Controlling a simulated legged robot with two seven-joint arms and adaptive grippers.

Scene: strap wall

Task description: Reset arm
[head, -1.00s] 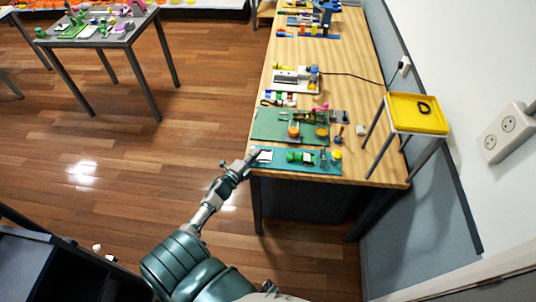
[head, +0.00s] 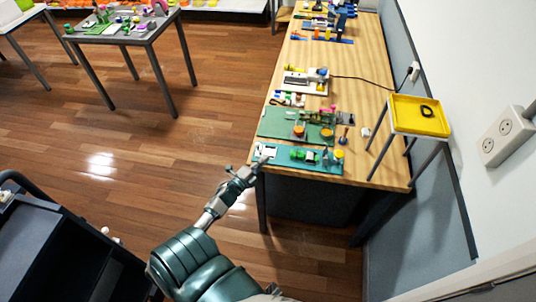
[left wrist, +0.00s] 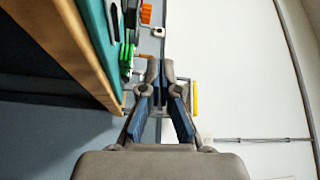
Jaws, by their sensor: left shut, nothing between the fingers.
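My left gripper (head: 262,161) reaches in from the bottom of the head view, at the near left corner of the wooden workbench (head: 372,150). In the left wrist view the left gripper (left wrist: 160,72) has its fingers together with nothing between them. The bench edge (left wrist: 75,55) lies to the left of the fingers there. In the head view the fingertips overlap the corner of the teal mat (head: 275,165); I cannot tell whether they touch it. My right gripper does not show.
A green mat (head: 278,122) with small parts lies on the bench. A yellow tray (head: 405,118) stands on legs at the bench's right side. A grey table (head: 145,32) with items stands at the back left. A dark cart (head: 75,250) is at lower left. The wooden floor between is clear.

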